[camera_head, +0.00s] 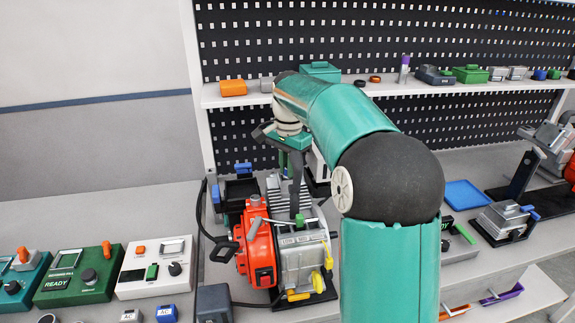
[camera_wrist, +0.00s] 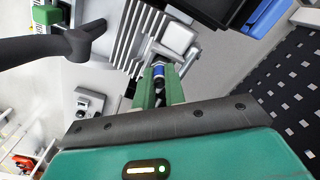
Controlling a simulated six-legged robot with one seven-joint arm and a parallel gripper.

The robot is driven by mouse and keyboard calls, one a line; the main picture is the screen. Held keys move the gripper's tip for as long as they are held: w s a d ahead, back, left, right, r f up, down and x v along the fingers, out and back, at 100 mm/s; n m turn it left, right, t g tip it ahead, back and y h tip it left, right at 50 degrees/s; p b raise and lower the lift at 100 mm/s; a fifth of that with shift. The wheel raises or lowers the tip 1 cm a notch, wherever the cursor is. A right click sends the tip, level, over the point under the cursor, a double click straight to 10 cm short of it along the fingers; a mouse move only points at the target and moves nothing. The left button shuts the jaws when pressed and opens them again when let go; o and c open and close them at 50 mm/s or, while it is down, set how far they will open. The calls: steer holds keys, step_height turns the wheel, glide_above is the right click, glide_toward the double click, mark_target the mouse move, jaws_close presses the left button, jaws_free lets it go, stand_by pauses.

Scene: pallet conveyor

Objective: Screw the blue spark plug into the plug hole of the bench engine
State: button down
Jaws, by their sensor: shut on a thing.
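The bench engine (camera_head: 300,245), with an orange-red housing and a grey finned block, stands on the bench in the head view. Its grey fins (camera_wrist: 138,35) fill the upper middle of the wrist view. My gripper (camera_head: 292,172) points down above the finned part. In the wrist view my gripper (camera_wrist: 158,88) has its green fingers shut on the blue spark plug (camera_wrist: 158,71), whose blue band shows between them. The plug's far end is close to the engine. The plug hole is hidden, so I cannot tell whether the plug is in it.
Green and white control boxes (camera_head: 78,276) stand on the bench to the left. A dark box with a blue part (camera_head: 240,187) stands close behind the engine. A blue tray (camera_head: 466,194) lies to the right. A shelf (camera_head: 440,88) with small parts runs behind.

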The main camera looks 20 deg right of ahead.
stand_by(0.4)
steer(key=n, duration=0.3)
steer(key=shift+w+f, duration=0.1)
steer(key=shift+n, duration=0.3)
steer(key=n, duration=0.3)
steer(key=shift+n, duration=1.9)
